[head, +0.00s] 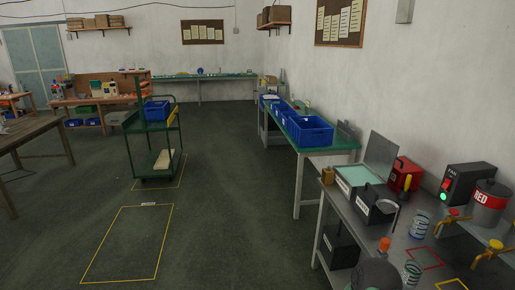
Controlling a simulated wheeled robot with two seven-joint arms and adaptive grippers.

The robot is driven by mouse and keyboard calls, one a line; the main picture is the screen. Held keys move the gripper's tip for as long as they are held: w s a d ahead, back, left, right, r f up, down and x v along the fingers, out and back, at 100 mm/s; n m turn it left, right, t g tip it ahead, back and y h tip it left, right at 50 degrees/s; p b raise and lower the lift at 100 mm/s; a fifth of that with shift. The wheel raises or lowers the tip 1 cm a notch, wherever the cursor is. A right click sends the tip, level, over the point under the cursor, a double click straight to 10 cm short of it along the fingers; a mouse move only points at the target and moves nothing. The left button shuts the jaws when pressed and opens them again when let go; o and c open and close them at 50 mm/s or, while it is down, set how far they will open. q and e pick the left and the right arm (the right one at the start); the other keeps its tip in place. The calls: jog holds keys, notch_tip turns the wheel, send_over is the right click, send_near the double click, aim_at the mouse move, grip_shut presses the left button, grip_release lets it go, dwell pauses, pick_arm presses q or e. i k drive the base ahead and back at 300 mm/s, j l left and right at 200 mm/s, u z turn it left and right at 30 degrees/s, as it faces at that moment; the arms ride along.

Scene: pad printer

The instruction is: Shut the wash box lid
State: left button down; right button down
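What looks like the wash box (351,180) stands on the grey bench at the right, toward its far end. It is a low box with a pale green inside. Its grey lid (381,153) stands raised, close to upright, along the side nearer the wall, so the box is open. A black box with a white label stands in front of it and hides part of its near side. Neither of my grippers is in view.
The grey bench (403,231) also holds a black labelled box (376,208), a red box (404,174), a fan switch box (463,186), a red-labelled can (488,203) and clear cups (418,222). A green cart (154,139) stands left. The floor between is clear.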

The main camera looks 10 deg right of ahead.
aim_at(381, 156)
jog(key=i+z, duration=0.3)
jog(key=i, duration=0.15)
jog(key=i+j+z, duration=0.3)
jog(key=i, duration=0.2)
jog(key=i+j+z, duration=0.3)
jog(key=i, duration=0.15)
jog(key=i+j+z, duration=0.3)
jog(key=i+l, duration=0.05)
jog(key=i, duration=0.05)
